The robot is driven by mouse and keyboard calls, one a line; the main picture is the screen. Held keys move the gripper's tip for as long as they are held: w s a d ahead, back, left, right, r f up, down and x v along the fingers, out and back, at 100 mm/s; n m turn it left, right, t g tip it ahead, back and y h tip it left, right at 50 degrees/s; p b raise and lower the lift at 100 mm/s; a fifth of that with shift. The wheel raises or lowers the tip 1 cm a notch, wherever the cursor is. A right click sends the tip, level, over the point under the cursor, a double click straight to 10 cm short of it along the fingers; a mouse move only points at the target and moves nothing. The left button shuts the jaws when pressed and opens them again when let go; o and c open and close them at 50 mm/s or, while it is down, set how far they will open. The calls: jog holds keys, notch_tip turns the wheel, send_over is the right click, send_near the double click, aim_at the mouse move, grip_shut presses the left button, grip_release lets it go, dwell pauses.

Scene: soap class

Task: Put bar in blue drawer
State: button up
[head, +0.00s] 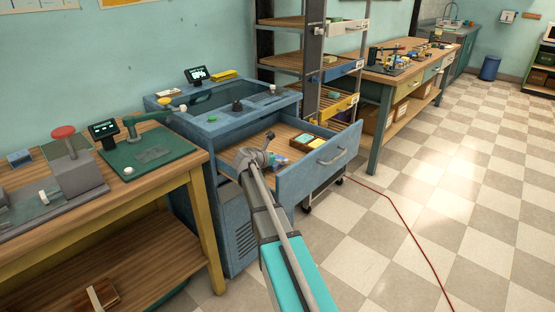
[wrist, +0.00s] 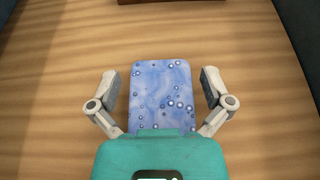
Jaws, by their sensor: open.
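The bar (wrist: 160,108) is a blue, marbled soap bar with bubble spots. In the wrist view it lies flat on a wood-grained surface. My gripper (wrist: 160,84) is open, with one finger on each side of the bar and a gap on both sides. In the head view, my gripper (head: 261,157) is inside the pulled-out blue drawer (head: 316,174) of the blue machine cabinet. A small bluish piece (head: 280,161) shows beside it, apparently the bar on the drawer's wooden floor. The near end of the bar is hidden by my teal gripper body.
A small divided box with green and yellow pieces (head: 308,144) sits at the back right of the drawer. The drawer walls stand around my gripper. A shelf rack (head: 313,60) is behind, and a wooden bench (head: 200,168) is at left.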

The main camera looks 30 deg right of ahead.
jog(key=p+v, duration=0.4)
jog(key=v, duration=0.7)
jog(key=shift+s+a, duration=0.15)
jog(key=shift+a, duration=0.15)
dwell(1.0)
jog(key=shift+c, duration=0.3)
